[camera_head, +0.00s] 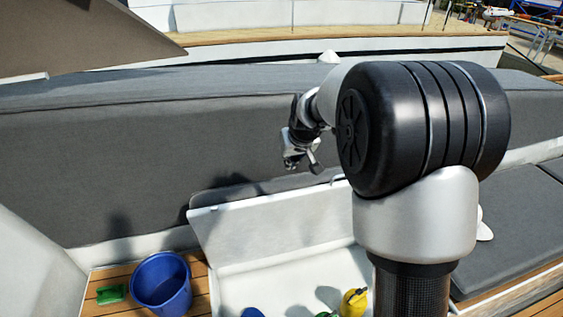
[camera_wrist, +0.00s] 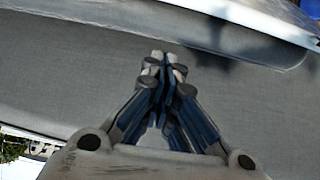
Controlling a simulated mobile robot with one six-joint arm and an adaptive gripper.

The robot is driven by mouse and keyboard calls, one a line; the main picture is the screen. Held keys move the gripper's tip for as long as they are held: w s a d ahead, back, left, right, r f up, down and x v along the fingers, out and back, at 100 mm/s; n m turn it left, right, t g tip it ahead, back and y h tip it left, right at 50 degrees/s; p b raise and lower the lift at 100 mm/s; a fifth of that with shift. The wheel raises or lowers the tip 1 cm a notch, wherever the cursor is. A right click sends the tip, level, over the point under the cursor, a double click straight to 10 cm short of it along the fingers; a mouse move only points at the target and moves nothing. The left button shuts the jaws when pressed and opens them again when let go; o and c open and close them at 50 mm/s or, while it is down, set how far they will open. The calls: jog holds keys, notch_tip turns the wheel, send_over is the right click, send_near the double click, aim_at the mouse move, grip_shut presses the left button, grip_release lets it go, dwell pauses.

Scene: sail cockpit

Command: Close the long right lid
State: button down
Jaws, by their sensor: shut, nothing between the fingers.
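The long lid (camera_head: 270,226) stands raised behind an open white locker (camera_head: 235,288), its pale inner face towards me and a grey cushion edge along its top. My gripper (camera_head: 290,164) is above the lid's top edge, in front of the grey backrest, and touches nothing that I can see. In the wrist view my gripper (camera_wrist: 164,58) has its fingertips together and empty. A pale-edged grey panel at the top of the wrist view may be the lid; I cannot tell for sure. My arm hides the lid's right end in the head view.
A blue bucket (camera_head: 162,284) and a green object (camera_head: 111,294) are on the wooden floor at left. A yellow item (camera_head: 354,301) and other items lie in the locker. The long grey backrest (camera_head: 150,160) runs behind. A grey seat cushion (camera_head: 515,225) is at right.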

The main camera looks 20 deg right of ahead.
aim_at(286, 185)
jog(key=b+x, duration=0.2)
jog(key=x, duration=0.8)
jog(key=shift+f+b, duration=0.2)
jog(key=shift+b, duration=0.1)
jog(key=s+b, duration=0.1)
jog(key=s, duration=0.2)
jog(key=shift+s, duration=0.5)
jog(key=shift+s+f, duration=0.1)
